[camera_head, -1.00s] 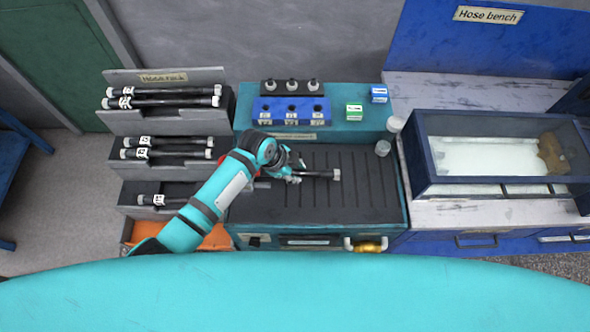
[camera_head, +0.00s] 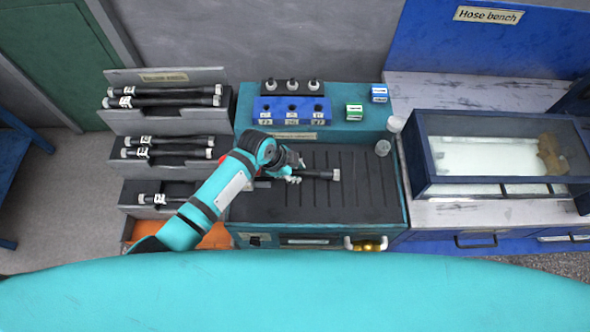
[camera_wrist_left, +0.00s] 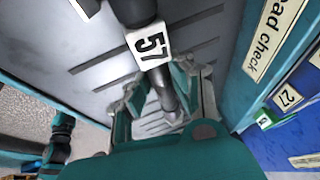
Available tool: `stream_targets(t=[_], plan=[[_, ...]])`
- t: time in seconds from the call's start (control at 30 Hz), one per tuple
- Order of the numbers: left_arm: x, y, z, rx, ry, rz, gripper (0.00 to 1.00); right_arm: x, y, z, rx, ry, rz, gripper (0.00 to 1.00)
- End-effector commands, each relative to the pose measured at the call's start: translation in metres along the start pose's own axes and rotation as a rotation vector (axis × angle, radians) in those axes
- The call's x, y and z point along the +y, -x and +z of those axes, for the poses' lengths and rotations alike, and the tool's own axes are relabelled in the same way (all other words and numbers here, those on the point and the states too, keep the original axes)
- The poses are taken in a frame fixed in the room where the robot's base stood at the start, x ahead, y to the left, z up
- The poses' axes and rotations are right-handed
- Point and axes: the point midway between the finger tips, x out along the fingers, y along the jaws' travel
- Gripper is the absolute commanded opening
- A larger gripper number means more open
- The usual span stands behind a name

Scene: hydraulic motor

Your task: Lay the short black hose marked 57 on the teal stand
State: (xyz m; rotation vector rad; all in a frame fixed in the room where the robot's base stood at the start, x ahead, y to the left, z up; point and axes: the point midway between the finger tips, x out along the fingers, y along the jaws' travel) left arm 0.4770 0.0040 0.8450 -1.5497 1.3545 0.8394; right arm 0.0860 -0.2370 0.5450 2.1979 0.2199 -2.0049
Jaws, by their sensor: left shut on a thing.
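The short black hose marked 57 (camera_head: 318,174) has pale end fittings. It is held level over the dark ribbed top of the teal stand (camera_head: 375,200); I cannot tell whether it touches the ribs. My left gripper (camera_head: 291,174) is shut on the hose. In the left wrist view the hose (camera_wrist_left: 137,12) runs between the fingers of the left gripper (camera_wrist_left: 163,98), and its white tag reads 57. Part of the hose is hidden by the gripper. My right gripper does not show.
A hose rack (camera_head: 165,120) with several black hoses stands at the left. A blue block (camera_head: 291,110), small green and blue boxes and clear cups stand at the back of the stand. A glass-fronted tank (camera_head: 495,155) is at the right.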

Motion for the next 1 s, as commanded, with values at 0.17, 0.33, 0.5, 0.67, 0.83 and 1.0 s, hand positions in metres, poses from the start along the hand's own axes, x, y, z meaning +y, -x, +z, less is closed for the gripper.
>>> stream_targets(t=[0.17, 0.33, 0.5, 0.67, 0.83, 1.0], plan=[[0.0, -0.003, 0.001, 0.001, 0.0, -0.001, 0.0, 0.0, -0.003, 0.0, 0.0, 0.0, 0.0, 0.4], [0.001, -0.006, 0.002, 0.001, 0.0, -0.001, 0.0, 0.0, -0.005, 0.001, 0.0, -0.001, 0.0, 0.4], [0.001, -0.009, 0.004, 0.001, 0.0, -0.001, 0.0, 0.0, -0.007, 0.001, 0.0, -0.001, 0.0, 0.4], [0.002, -0.012, 0.005, 0.001, 0.0, -0.001, 0.0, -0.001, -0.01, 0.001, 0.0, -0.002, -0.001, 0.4], [0.002, -0.011, 0.004, 0.001, 0.0, -0.001, 0.41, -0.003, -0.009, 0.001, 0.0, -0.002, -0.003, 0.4], [0.002, -0.011, 0.004, 0.001, 0.0, -0.001, 0.48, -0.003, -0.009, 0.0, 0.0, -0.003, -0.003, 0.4]])
